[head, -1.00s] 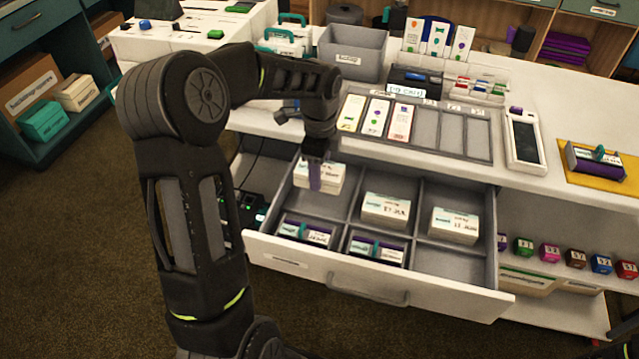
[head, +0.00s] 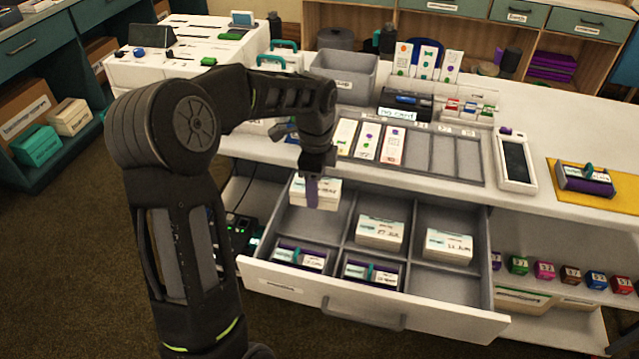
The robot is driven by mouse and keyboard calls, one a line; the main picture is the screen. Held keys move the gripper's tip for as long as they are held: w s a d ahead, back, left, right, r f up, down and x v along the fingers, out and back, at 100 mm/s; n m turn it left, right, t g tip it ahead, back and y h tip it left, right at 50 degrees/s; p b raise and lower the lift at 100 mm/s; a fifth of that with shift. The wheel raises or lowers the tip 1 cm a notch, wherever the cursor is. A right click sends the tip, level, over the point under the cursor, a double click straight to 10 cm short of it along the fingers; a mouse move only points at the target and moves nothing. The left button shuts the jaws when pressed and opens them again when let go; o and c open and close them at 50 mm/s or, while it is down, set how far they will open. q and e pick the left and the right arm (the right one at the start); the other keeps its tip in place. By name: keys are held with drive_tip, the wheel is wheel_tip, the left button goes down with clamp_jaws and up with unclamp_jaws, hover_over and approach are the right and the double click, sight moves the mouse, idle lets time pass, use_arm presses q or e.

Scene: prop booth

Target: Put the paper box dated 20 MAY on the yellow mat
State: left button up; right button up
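My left gripper (head: 312,190) reaches into the open drawer and is shut on a white paper box (head: 328,196) at the back left compartment. The box appears slightly raised. Two other white paper boxes stand in the drawer, one in the middle (head: 380,234) and one at the right (head: 448,247); their labels are too small to read surely. The yellow mat (head: 612,206) lies on the counter at the far right, with a purple box with a white label (head: 585,181) on it. My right gripper is out of view.
Two purple boxes with labels, one at front left (head: 299,257) and one at front middle (head: 371,273), sit in the drawer (head: 370,301).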

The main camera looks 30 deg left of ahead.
use_arm(q)
drive_tip(key=w+d+r+n+p, duration=0.2)
drive_tip(key=d+r+n+p, duration=0.4)
drive_tip(key=d+r+p, duration=0.2)
drive_tip(key=w+d+r+n+p, duration=0.2)
drive_tip(key=d+r+n+p, duration=0.5)
drive_tip(key=d+r+p, duration=0.1)
drive_tip(key=shift+d+r+n, duration=0.3)
drive_tip(key=shift+d+r, duration=0.1)
drive_tip(key=shift+r, duration=0.2)
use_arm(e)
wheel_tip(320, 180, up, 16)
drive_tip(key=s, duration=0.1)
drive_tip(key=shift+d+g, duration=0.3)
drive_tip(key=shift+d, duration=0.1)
